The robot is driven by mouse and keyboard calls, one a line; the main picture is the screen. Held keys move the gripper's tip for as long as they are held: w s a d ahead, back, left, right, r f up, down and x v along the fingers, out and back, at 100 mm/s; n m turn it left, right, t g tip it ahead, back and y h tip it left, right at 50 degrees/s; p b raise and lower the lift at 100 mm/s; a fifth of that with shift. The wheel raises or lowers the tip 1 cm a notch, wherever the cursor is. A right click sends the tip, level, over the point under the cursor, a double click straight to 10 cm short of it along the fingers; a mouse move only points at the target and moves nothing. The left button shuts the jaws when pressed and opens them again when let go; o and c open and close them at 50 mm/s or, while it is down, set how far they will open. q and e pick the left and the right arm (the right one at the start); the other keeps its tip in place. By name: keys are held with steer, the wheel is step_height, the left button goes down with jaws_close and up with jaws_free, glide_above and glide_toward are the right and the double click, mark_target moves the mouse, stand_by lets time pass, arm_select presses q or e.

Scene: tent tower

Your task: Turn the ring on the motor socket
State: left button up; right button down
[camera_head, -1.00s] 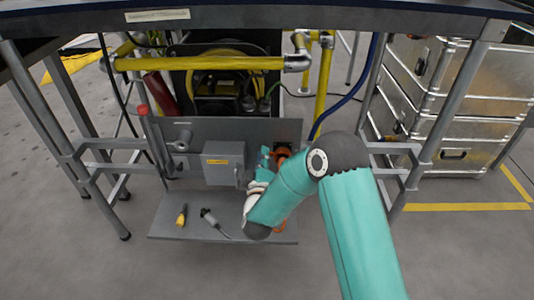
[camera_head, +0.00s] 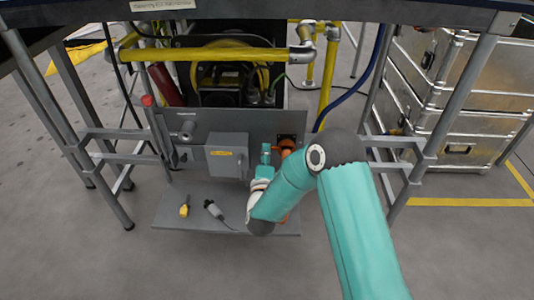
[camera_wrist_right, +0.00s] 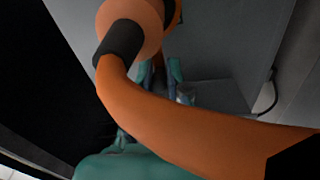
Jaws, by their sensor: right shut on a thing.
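The motor socket (camera_head: 291,138) is at the right end of the upright grey panel, with an orange plug and cable (camera_head: 287,150) at it. In the right wrist view, a round orange part (camera_wrist_right: 143,22) with a black sleeve fills the top, and the thick orange cable (camera_wrist_right: 190,122) crosses the picture. My right gripper (camera_head: 265,155) is at the panel beside the orange plug. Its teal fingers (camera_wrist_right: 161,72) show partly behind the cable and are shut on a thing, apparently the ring. The ring and the contact are hidden. My left gripper is out of view.
A grey box (camera_head: 228,160) is on the panel, left of the gripper. A yellow-ended connector (camera_head: 184,210) and a grey plug (camera_head: 213,209) lie on the grey shelf (camera_head: 180,225). Yellow pipes (camera_head: 210,54) run above. Metal cases (camera_head: 460,100) stand at the right.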

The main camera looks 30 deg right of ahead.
steer(key=shift+s+a+f, duration=0.1)
steer(key=shift+f, duration=0.2)
steer(key=c, duration=1.2)
jaws_free()
steer(key=shift+o, duration=0.2)
steer(key=shift+r, duration=0.1)
steer(key=v, duration=1.1)
steer(key=shift+s+a, duration=0.2)
steer(key=shift+s, duration=0.2)
